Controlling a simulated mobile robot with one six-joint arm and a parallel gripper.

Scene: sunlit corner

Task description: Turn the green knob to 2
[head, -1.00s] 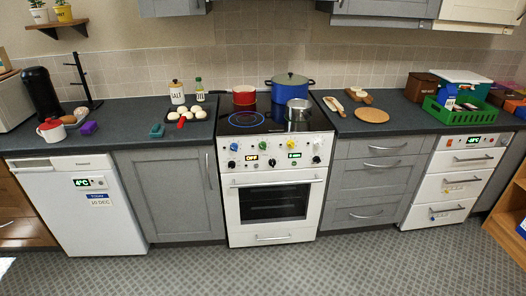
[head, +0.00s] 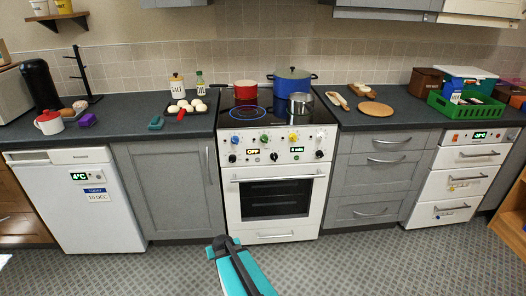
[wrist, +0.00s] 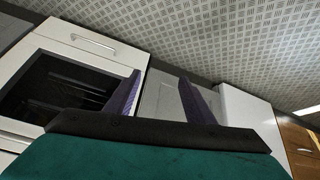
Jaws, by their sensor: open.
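The green knob (head: 264,139) is on the front panel of the white stove (head: 277,196), between a blue knob (head: 236,140) and a yellow knob (head: 293,137). Its pointer setting is too small to read. My gripper (head: 222,243) is low in front of the stove, over the floor, well below and apart from the knob. In the wrist view, its two purple fingers (wrist: 160,98) stand apart with nothing between them. That view shows the oven door and floor tilted, and no knobs.
A red pot (head: 246,89), a blue pot (head: 291,81) and a steel pot (head: 300,103) stand on the stove top. Black knobs and small displays share the panel. The floor (head: 350,262) in front is clear.

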